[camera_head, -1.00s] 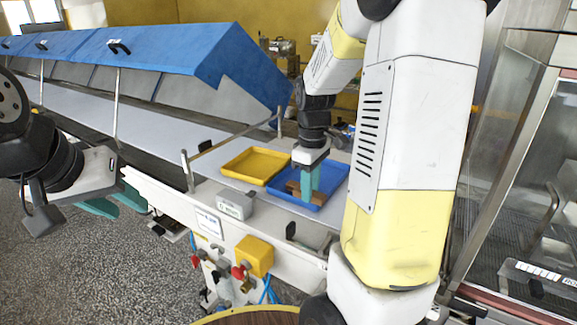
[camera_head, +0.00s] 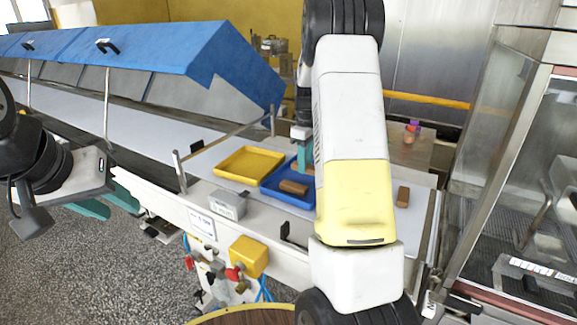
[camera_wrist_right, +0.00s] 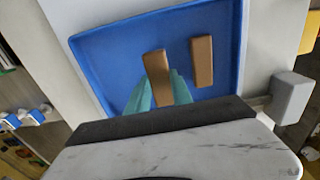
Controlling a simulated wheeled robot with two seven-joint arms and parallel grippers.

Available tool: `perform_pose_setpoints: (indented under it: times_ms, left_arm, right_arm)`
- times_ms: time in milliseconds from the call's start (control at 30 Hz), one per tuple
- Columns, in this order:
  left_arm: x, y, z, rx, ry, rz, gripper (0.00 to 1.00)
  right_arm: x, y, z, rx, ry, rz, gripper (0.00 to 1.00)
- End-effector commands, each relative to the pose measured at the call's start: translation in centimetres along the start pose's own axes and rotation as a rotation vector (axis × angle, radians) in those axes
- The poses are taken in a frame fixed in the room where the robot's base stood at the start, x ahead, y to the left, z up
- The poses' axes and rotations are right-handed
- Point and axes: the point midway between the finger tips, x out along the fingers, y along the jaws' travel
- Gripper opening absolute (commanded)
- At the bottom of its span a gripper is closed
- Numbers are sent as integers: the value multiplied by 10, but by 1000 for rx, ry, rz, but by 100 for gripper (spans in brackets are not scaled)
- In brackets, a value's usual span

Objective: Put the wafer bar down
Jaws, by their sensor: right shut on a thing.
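My right gripper (camera_wrist_right: 161,92) is shut on a brown wafer bar (camera_wrist_right: 156,66), which stands out between its teal fingers over the blue tray (camera_wrist_right: 110,60). A second wafer bar (camera_wrist_right: 202,62) lies in the tray to the right of the held one. In the head view, a wafer bar (camera_head: 293,187) lies in the blue tray (camera_head: 270,184). My right gripper (camera_head: 305,157) is at the tray's back right, largely hidden by my arm. Whether the held bar touches the tray floor cannot be told. My left gripper (camera_head: 107,204) is open and empty at the left.
An empty yellow tray (camera_head: 247,164) stands left of the blue tray. Another brown bar (camera_head: 403,197) lies on the light surface at right. A grey box (camera_head: 229,204) sits at the front edge. A blue cover (camera_head: 150,48) and glass-sided machine (camera_head: 520,150) flank the area.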

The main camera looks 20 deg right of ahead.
Motion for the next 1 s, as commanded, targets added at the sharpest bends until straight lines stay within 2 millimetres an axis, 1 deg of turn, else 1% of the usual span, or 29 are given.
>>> perform_pose_setpoints:
  times_ms: [33,100,167,533,567,600,667,1000]
  left_arm:
    - [0,0,0,0,0,0,36]
    - [0,0,0,0,0,0,36]
    - [0,0,0,0,0,0,36]
    - [0,0,0,0,0,0,36]
    - [0,0,0,0,0,0,36]
    - [0,0,0,0,0,0,36]
    - [0,0,0,0,0,0,36]
    - [0,0,0,0,0,0,36]
  right_arm:
    - [10,-2,1,-1,-5,-6,4]
    - [22,-3,1,-1,-5,-6,4]
    - [28,-2,0,0,-3,-3,4]
    - [33,-2,1,0,-2,-3,4]
    - [33,-2,1,0,-2,-3,28]
    - [33,-2,1,0,-2,-2,36]
    - [33,-2,1,0,-2,-2,48]
    - [31,-2,0,0,-1,-2,48]
